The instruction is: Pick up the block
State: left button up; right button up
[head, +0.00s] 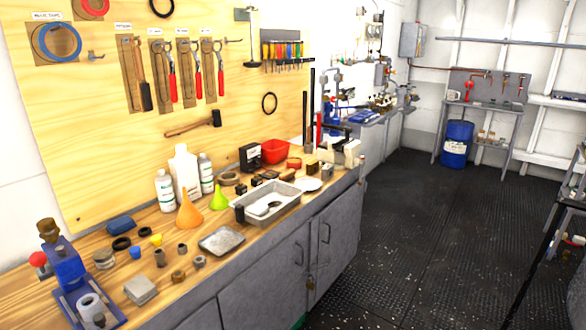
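No single block stands out clearly. Several small block-like things lie on the wooden workbench (65,290). A pale grey square piece (140,290) lies near its front edge at the left. A small brown block (312,168) and a tan block (326,171) sit toward the bench's far end, beside a red container (275,151). I cannot tell which of these is the task's block. Neither of my grippers is in view, and nothing is seen being held.
A grey tray (270,208), bottles (186,172), an orange funnel (189,213) and a blue tool stand (72,280) crowd the bench. Grey cabinets (290,265) are below it. The dark floor (430,230) is open to the right, with a blue drum (456,145) at the back.

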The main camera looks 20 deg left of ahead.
aim_at(327, 171)
jog(key=i+l+u, duration=0.2)
jog(key=i, duration=0.3)
jog(key=i+l+u, duration=0.15)
jog(key=i+l, duration=0.15)
jog(key=i, duration=0.15)
jog(key=i+l+u, duration=0.2)
jog(key=i+l, duration=0.9)
jog(key=i, duration=0.15)
jog(key=i+l, duration=0.75)
jog(key=i, duration=0.2)
jog(key=j+u, duration=0.05)
